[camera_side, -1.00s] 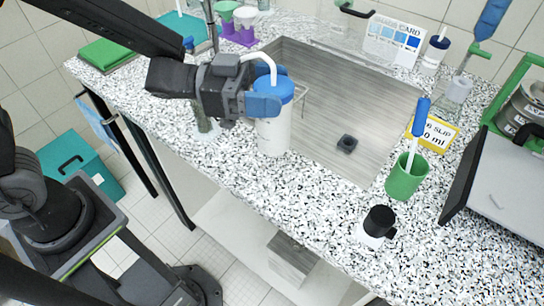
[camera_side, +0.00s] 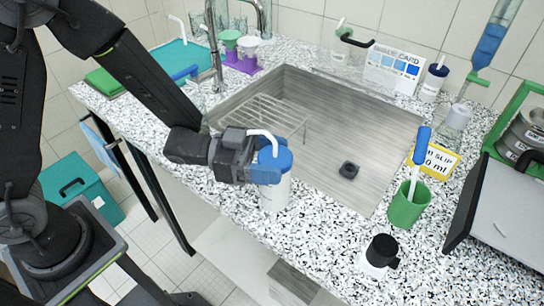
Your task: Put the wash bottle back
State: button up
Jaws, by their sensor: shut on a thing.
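The wash bottle (camera_side: 275,192) is white with a blue cap and a bent white spout. It stands close to upright at the front edge of the speckled counter, beside the sink. My gripper (camera_side: 268,172) comes from the left and is shut on the bottle near its cap, with blue finger pads against it. The far finger is partly hidden by the bottle. I cannot tell whether the bottle's base touches the counter.
The sink (camera_side: 335,135) with a wire rack (camera_side: 262,118) lies behind the bottle. A green cup (camera_side: 408,207) with a blue-handled tool and a small black-topped container (camera_side: 380,252) stand to the right. A tall tap (camera_side: 215,50) rises behind my arm. Counter between bottle and green cup is clear.

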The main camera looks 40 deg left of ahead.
jog(key=shift+f, duration=0.15)
jog(key=o, duration=0.6)
jog(key=shift+o, duration=0.2)
jog(key=shift+a, duration=0.2)
jog(key=v, duration=1.1)
jog(key=shift+s+a, duration=0.2)
jog(key=shift+a, duration=0.05)
